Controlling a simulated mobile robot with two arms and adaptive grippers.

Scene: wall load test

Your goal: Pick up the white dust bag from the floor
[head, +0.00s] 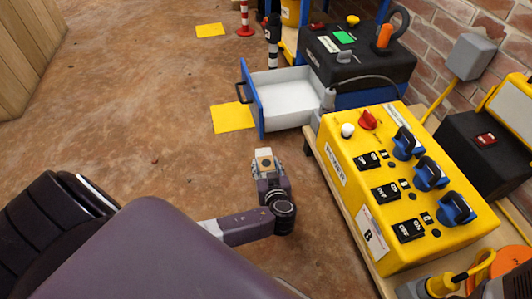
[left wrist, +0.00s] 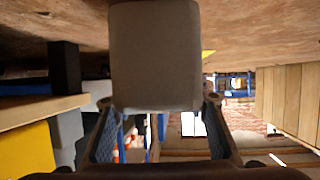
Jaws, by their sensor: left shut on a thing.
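The white dust bag (head: 264,153) is a small pale block with a tan mark on its top in the head view. In the left wrist view the bag (left wrist: 155,55) looks grey and fills the space between the two fingers of the left gripper (left wrist: 157,102). Its far side is hidden, and I cannot tell whether it touches the floor. My right gripper is not in view.
A yellow control box (head: 340,190) with blue knobs stands on a bench at right. Behind it, an open white drawer (head: 285,92) with a blue front juts over the floor. Yellow floor patches (head: 232,118) lie nearby. The brown floor (head: 130,110) at left is clear.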

